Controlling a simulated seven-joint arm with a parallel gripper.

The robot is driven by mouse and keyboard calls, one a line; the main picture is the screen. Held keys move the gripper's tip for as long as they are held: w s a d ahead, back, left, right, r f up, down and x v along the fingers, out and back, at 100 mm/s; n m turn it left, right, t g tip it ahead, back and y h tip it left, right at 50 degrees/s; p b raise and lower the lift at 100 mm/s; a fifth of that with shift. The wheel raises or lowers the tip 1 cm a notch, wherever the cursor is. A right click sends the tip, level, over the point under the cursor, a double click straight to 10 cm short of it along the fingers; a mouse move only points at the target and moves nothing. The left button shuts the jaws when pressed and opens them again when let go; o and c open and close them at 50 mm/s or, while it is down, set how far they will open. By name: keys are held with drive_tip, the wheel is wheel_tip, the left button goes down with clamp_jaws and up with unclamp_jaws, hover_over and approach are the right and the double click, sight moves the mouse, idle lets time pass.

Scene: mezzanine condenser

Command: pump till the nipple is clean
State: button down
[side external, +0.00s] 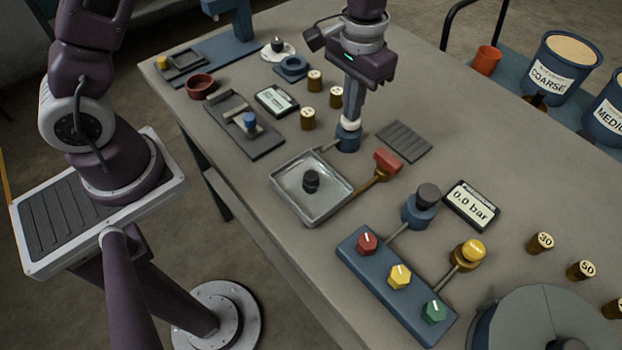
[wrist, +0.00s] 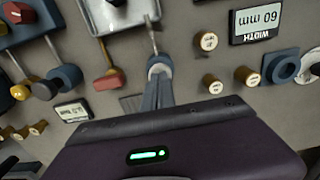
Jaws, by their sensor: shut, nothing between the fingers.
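My gripper (side external: 350,115) is shut and points down, its tips right over the white top of a small blue cylinder (side external: 347,139), likely a pump. I cannot tell if they touch. The wrist view shows the closed fingers (wrist: 161,78) at the cylinder's pale top (wrist: 158,65). A thin rod links this cylinder to a square metal tray (side external: 290,204). A dark round-topped piece (side external: 311,181), possibly the nipple, stands in the tray. Its surface is too small to judge for dirt. A red-handled brass lever (side external: 387,161) is joined to the tray's right side.
A gauge (side external: 470,205) reads 0.0 bar. A blue panel (side external: 365,268) has red, yellow and green knobs, with a dark-topped blue post (side external: 421,207) behind. Several numbered brown pegs, a width display (side external: 276,101) and a grey slotted plate (side external: 404,141) lie around.

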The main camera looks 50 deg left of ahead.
wheel_tip(320, 180, up, 4)
drive_tip(key=shift+r, duration=0.35)
idle(0.4)
drive_tip(key=shift+s+a+r, duration=0.1)
drive_tip(key=shift+r, duration=0.25)
drive_tip(key=s+a+r+t, duration=0.2)
drive_tip(key=s+a+r, duration=0.15)
drive_tip(key=r, duration=0.35)
drive_tip(key=s+a+r+t, duration=0.1)
drive_tip(key=s+a+r, duration=0.1)
drive_tip(key=s, duration=0.7)
drive_tip(key=s+a+r+t, duration=0.2)
drive_tip(key=s, duration=0.8)
drive_tip(key=shift+r+t, duration=0.3)
drive_tip(key=shift+r, duration=0.1)
drive_tip(key=shift+a, duration=0.1)
